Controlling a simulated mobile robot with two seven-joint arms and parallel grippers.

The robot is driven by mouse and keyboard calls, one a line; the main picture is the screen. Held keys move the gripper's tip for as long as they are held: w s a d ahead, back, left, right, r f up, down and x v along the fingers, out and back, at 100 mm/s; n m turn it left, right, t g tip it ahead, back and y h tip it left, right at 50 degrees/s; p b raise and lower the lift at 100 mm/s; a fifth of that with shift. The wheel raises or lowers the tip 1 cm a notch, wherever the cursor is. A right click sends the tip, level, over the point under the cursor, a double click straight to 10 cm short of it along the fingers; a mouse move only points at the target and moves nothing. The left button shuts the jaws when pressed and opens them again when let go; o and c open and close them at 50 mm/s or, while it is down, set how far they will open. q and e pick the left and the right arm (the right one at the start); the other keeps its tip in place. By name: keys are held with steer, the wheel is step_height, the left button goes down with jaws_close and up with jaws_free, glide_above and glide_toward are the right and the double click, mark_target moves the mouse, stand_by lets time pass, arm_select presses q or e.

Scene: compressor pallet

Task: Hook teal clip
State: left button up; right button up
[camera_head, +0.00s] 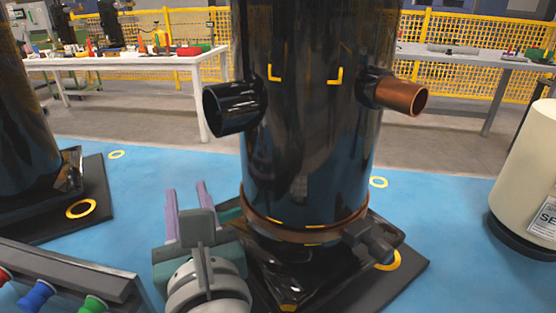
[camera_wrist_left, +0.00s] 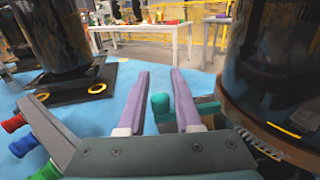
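My left gripper (camera_head: 186,187) is open, its two lilac fingers apart and pointing away beside the black compressor (camera_head: 310,130). It also shows in the left wrist view (camera_wrist_left: 160,71). The teal clip (camera_head: 229,210) is at the compressor's lower left, mostly hidden behind my gripper in the head view. In the left wrist view, a teal block of the clip (camera_wrist_left: 162,107) shows between the fingers, close to the right one. More teal shows right of that finger, towards the compressor. I cannot tell whether the finger touches it. My right gripper is not in view.
A copper-coloured band (camera_head: 262,225) circles the compressor's base. A black stub (camera_head: 235,106) and a copper pipe (camera_head: 403,96) stick out higher up. A grey rail (camera_head: 75,270) with coloured knobs is at lower left. A second compressor stands left; a cream cylinder (camera_head: 530,165) stands right.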

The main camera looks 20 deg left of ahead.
arm_select(q)
jaws_close()
